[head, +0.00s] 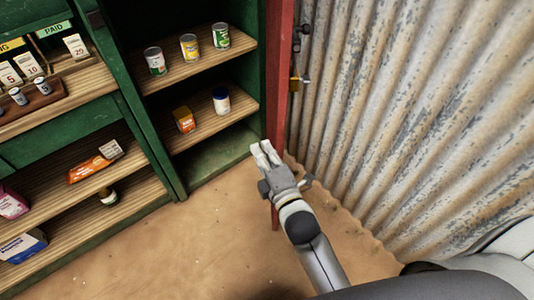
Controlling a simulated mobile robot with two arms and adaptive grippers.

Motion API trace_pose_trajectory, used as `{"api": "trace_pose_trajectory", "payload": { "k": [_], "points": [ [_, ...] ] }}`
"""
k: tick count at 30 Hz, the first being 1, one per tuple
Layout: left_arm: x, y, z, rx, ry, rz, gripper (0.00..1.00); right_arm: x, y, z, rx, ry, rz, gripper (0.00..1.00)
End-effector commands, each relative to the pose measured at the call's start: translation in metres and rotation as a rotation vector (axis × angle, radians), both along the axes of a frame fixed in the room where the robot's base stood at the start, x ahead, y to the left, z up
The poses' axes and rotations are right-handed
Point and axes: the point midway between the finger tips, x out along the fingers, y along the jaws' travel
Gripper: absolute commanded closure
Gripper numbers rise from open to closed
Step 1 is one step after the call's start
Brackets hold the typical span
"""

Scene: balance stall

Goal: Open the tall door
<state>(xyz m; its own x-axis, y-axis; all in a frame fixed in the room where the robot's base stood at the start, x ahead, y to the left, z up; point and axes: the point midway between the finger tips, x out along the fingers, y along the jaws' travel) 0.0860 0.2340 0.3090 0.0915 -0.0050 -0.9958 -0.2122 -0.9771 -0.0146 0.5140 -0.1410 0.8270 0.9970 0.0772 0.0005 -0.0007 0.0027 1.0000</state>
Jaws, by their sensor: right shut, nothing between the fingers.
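The tall door (281,85) is red and seen almost edge-on at the right side of the green tall cupboard (121,80). It stands open, swung out from the cupboard, and the shelves inside are in plain view. Most of its face is hidden by the steep angle. My right gripper (262,149) is shut and empty, in front of the cupboard's low right part and beside the door's lower part. I cannot tell whether it touches the door. My left gripper is not in view.
Cans (189,47) stand on the upper shelf, an orange box (184,119) and a jar (221,100) on the lower one. Open shelves with goods are at the left. A corrugated metal wall (400,110) closes off the right. The sandy floor (170,245) in front is clear.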

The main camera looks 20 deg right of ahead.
Motion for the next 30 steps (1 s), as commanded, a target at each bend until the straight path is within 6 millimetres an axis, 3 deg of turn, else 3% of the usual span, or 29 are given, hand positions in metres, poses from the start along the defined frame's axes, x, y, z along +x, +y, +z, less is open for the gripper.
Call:
{"api": "trace_pose_trajectory", "payload": {
  "k": [11, 18, 30],
  "points": [
    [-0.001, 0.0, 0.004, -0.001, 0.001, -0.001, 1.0, 0.066, 0.005, 0.001, 0.002, -0.001, 0.0, 1.0],
    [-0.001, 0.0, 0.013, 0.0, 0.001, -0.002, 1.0, 0.054, -0.028, 0.001, 0.0, 0.001, -0.001, 1.0],
    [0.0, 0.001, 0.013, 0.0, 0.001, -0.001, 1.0, 0.052, -0.034, 0.0, 0.003, 0.0, -0.001, 1.0]
  ]
}}
